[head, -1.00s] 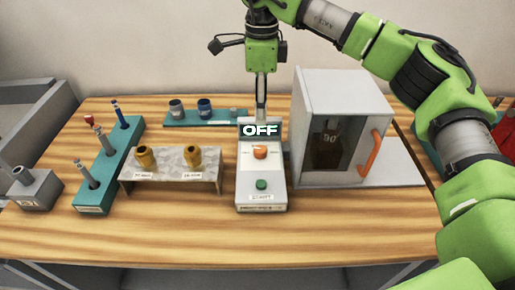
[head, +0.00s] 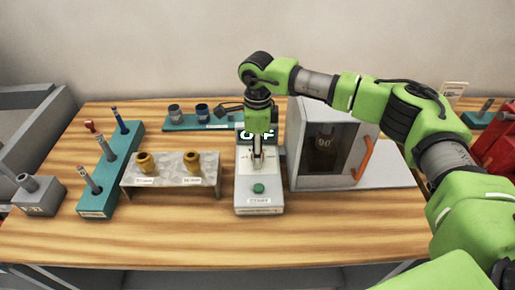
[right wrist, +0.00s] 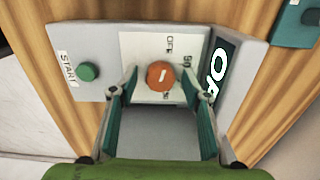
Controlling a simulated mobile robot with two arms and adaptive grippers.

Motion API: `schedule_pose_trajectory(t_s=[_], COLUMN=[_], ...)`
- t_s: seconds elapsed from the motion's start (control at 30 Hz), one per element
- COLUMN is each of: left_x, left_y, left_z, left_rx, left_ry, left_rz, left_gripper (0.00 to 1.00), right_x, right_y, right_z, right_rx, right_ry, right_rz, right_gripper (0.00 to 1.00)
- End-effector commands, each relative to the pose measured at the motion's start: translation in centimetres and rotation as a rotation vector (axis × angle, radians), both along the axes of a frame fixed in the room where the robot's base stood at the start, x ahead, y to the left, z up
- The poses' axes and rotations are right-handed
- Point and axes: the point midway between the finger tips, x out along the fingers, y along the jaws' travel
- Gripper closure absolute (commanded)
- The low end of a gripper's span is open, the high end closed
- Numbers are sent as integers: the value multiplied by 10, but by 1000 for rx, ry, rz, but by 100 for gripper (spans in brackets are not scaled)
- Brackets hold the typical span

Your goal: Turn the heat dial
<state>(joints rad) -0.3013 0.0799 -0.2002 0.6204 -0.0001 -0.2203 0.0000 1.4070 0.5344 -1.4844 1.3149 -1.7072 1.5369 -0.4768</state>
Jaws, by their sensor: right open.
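The control box (head: 245,195) stands on the table, with a green START button (head: 259,188) near its front. Its display (head: 257,133) is partly covered by my right gripper (head: 258,160). In the right wrist view the display (right wrist: 218,72) shows part of "OFF". The orange heat dial (right wrist: 160,75) has a white pointer line and printed labels around it. My right gripper also shows there (right wrist: 160,84), open, with a finger on either side of the dial. I cannot tell whether the fingers touch it. In the head view the gripper hides the dial.
A white oven box (head: 300,150) with an orange handle (head: 363,158) stands just right of the control box. A metal stand (head: 170,185) with two brass bushings is to the left, beside a teal rack (head: 97,203). The table front (head: 300,240) is clear.

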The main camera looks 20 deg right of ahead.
Motion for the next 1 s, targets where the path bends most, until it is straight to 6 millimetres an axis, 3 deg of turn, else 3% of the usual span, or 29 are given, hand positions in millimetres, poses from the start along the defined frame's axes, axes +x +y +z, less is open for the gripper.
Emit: schedule_pose_trajectory(t_s=[0.27,0.43,0.77,1.0], left_x=[1,2,2,2], left_y=[0,0,0,0], left_z=[0,0,-3,-15], left_rx=[0,0,0,0], left_ry=[-2,-2,-2,-2], left_rz=[0,0,0,0], left_gripper=[84,84,84,84], right_x=[0,0,0,0], right_y=[0,0,0,0], right_z=[-3,-2,-3,-5], right_rx=[-1,-1,0,0], right_ry=[0,0,0,-1], right_rz=[0,0,-22,-135], right_gripper=[56,95,95,95])
